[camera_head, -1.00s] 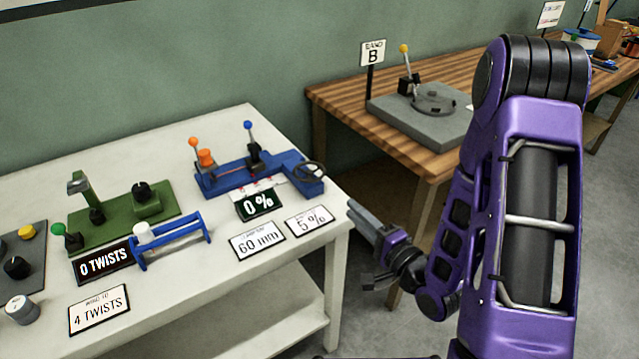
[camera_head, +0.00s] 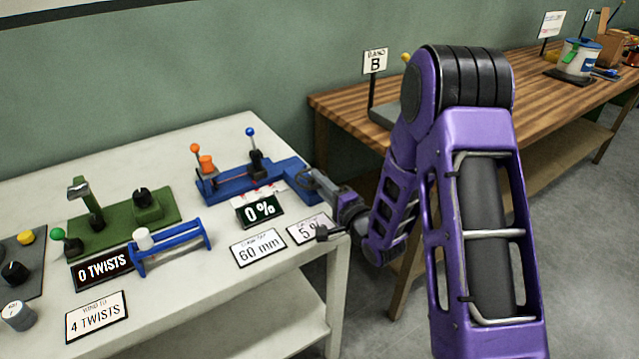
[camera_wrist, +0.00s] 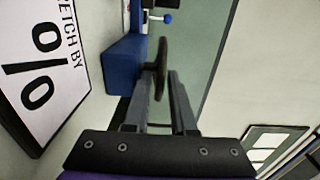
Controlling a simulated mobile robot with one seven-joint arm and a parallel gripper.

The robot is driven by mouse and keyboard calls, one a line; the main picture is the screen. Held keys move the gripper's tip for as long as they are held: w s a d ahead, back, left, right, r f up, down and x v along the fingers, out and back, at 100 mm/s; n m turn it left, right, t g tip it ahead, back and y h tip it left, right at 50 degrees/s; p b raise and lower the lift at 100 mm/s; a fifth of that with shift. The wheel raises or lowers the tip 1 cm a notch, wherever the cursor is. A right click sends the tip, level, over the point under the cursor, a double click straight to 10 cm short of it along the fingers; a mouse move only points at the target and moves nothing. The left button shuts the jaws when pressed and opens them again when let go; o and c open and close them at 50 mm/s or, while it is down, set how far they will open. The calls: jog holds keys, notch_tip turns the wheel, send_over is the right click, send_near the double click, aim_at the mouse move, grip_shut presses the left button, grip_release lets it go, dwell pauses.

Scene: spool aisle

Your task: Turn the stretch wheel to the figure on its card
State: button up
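The stretch wheel (camera_wrist: 161,68) is dark and shows nearly edge-on in the wrist view. It is at the right end of the blue stretching jig (camera_head: 232,185); in the head view my gripper hides most of it. My gripper (camera_head: 312,176) reaches in from the right. In the wrist view its two fingers (camera_wrist: 163,80) stand apart with the wheel's rim between them; I cannot tell whether either touches it. The black display (camera_head: 259,208) reads 0 %. The wheel's card (camera_head: 306,229) shows 5 %, partly covered by my gripper; part of it shows large in the wrist view (camera_wrist: 45,65).
A 60 mm card (camera_head: 258,248) lies beside the 5 % card. Orange-knobbed and blue-knobbed (camera_head: 250,131) levers stand on the jig. A green twisting jig (camera_head: 125,220) is to the left. The white table's (camera_head: 270,310) right edge is under my forearm; a wooden bench (camera_head: 340,103) stands behind.

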aim_at(301, 188)
grip_shut()
